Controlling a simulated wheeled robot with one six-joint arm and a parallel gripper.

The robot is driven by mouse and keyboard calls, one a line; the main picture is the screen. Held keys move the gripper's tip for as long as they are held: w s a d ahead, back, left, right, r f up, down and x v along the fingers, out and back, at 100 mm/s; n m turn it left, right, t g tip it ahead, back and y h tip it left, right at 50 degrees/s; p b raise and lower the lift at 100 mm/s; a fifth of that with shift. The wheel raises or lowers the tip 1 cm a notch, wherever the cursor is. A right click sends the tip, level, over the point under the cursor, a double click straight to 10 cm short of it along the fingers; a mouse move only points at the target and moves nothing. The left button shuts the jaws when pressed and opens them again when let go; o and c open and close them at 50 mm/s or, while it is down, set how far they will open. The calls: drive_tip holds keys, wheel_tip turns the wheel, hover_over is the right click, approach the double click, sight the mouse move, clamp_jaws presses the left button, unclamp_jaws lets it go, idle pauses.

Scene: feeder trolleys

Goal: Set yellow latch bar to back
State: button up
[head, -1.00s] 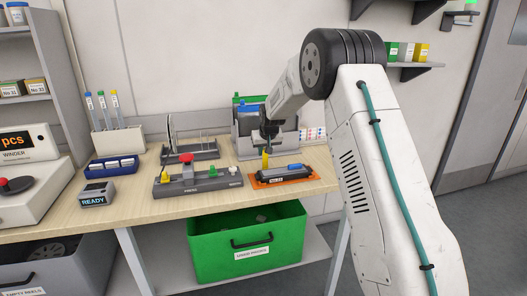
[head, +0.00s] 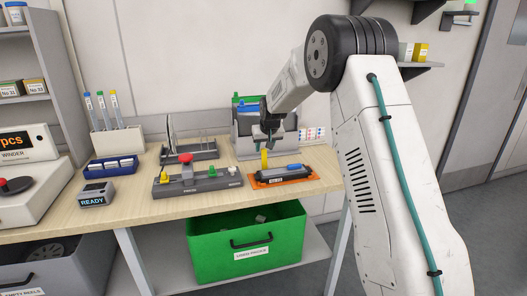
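The yellow latch bar (head: 264,160) stands upright near the left part of a dark feeder unit (head: 291,174), which also carries a blue part (head: 294,167). The unit lies on an orange mat (head: 256,184) at the right of the bench. My gripper (head: 265,143) is just above the latch bar and looks apart from it. Its fingers look spread and empty, though they are small in this view. The exact tilt of the bar is hard to tell.
A grey press fixture (head: 205,184) with a red knob and yellow and green pegs stands left of the mat. A grey rack (head: 245,148) with coloured folders is behind my gripper. A green bin (head: 215,258) sits below the bench (head: 150,210).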

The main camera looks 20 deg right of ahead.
drive_tip(key=shift+v, duration=2.3)
